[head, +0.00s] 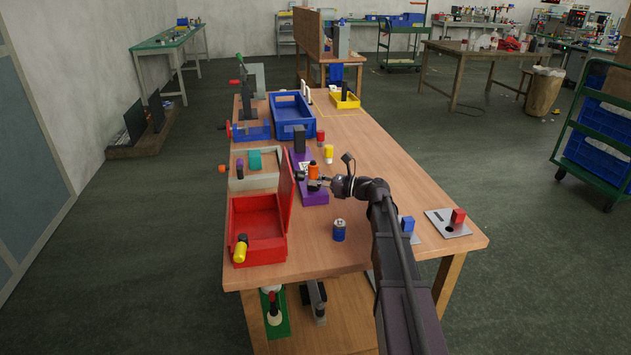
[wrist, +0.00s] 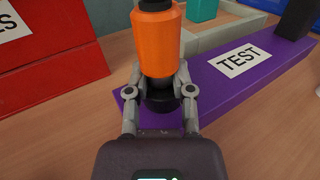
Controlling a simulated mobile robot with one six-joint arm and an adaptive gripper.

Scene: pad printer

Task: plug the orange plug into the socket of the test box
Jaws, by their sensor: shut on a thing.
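The orange plug (head: 313,171) has an orange body with black ends. It also shows upright in the wrist view (wrist: 157,45). My gripper (head: 318,184) is shut on the plug's lower part, with one finger on each side. The test box is a long purple base (head: 314,198) with a white TEST label; it also shows in the wrist view (wrist: 205,87). A dark upright block (head: 300,139) stands at its far end. The plug is over the near part of the purple base. I cannot see the socket, nor tell whether the plug touches the box.
A red bin with a raised lid (head: 240,204) stands close on the left, a yellow-and-black piece (head: 240,249) at its front corner. A blue can (head: 339,230) stands in front. A yellow cylinder (head: 328,153) stands right of the box. The table's right side is mostly clear.

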